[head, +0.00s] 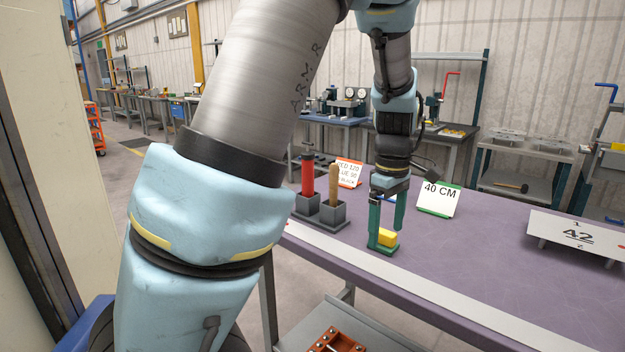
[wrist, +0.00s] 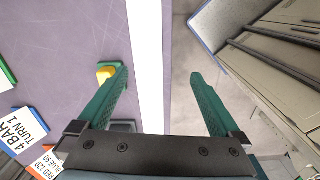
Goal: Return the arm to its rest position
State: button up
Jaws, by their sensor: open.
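My arm reaches from the left of the head view over a purple-topped table (head: 470,262). My gripper (head: 388,229) points down with its two green fingers apart and nothing between them. In the wrist view, my gripper (wrist: 156,76) spans the table's white front strip (wrist: 146,60) and the floor beyond it. A yellow block (head: 387,238) on a small green base shows behind the fingers in the head view. The yellow block (wrist: 105,73) lies beside the left finger in the wrist view, partly hidden by it; I cannot tell whether they touch.
A grey holder (head: 322,212) with a red-handled and a wooden-handled tool stands left of my gripper. Signs stand behind, one reading 40 CM (head: 438,198). A raised plate marked 42 (head: 580,238) is at the right. The purple top between is clear.

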jog(key=s+a+f+m, duration=0.1)
jog(key=a+m, duration=0.3)
jog(key=a, duration=0.8)
jog(key=s+a+m+t, duration=0.1)
jog(key=s+a+m, duration=0.3)
jog(key=a, duration=0.8)
jog(key=shift+s+a+f+m+t, duration=0.3)
jog(key=shift+a+f+m, duration=0.1)
jog(key=shift+m, duration=0.2)
